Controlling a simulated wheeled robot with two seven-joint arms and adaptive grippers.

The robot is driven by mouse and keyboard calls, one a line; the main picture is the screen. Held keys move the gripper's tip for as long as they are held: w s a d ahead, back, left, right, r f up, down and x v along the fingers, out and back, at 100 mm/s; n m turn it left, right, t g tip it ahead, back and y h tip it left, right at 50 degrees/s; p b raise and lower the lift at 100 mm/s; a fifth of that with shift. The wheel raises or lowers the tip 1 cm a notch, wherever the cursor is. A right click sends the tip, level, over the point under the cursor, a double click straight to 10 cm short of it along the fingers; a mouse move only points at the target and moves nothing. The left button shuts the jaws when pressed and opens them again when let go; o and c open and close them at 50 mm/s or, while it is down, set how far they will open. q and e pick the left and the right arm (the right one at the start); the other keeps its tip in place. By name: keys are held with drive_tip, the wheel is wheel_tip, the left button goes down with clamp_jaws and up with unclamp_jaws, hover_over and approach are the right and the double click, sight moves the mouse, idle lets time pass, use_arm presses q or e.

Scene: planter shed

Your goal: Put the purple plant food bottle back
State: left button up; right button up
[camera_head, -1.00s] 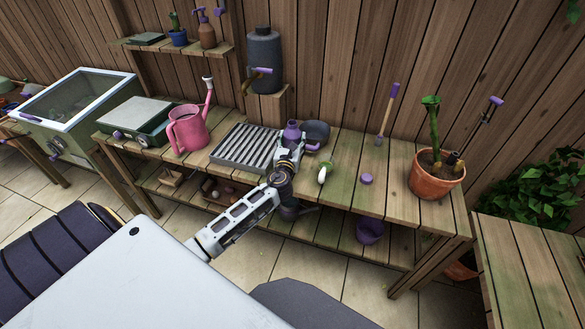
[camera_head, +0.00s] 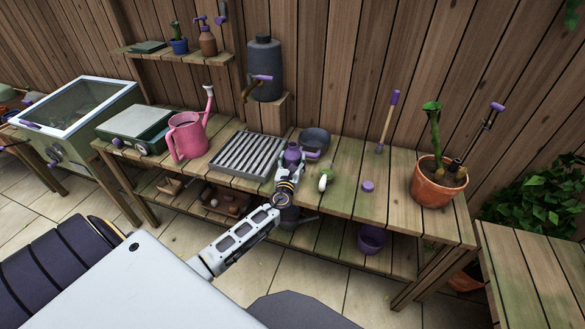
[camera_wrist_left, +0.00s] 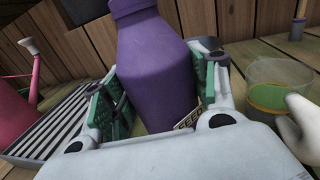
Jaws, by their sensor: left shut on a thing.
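The purple plant food bottle (camera_head: 292,153) is in my left gripper (camera_head: 290,166), over the near part of the wooden bench, just right of the slatted tray. In the left wrist view the purple bottle (camera_wrist_left: 157,60) stands between the green-padded fingers (camera_wrist_left: 155,95), which are shut on it. It looks slightly tilted there, and its top is cut off by the frame. I cannot tell whether its base touches the bench. A scrap of a label reading "SEED" (camera_wrist_left: 190,116) shows beside its lower part. My right gripper is not in view.
The slatted tray (camera_head: 246,156) and pink watering can (camera_head: 187,139) are to the left. A dark bowl (camera_head: 315,139) is behind the bottle.

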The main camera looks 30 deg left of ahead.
use_arm(q)
wheel_tip(320, 180, down, 3)
drive_tip(key=shift+r+b, duration=0.1)
drive_tip(key=shift+b, duration=0.3)
drive_tip(key=shift+f, duration=0.2)
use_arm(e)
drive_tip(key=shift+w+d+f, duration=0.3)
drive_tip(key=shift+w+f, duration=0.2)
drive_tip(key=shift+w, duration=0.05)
use_arm(q)
drive_tip(key=shift+f, duration=0.1)
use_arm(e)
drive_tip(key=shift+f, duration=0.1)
use_arm(q)
drive_tip(key=o, duration=1.2)
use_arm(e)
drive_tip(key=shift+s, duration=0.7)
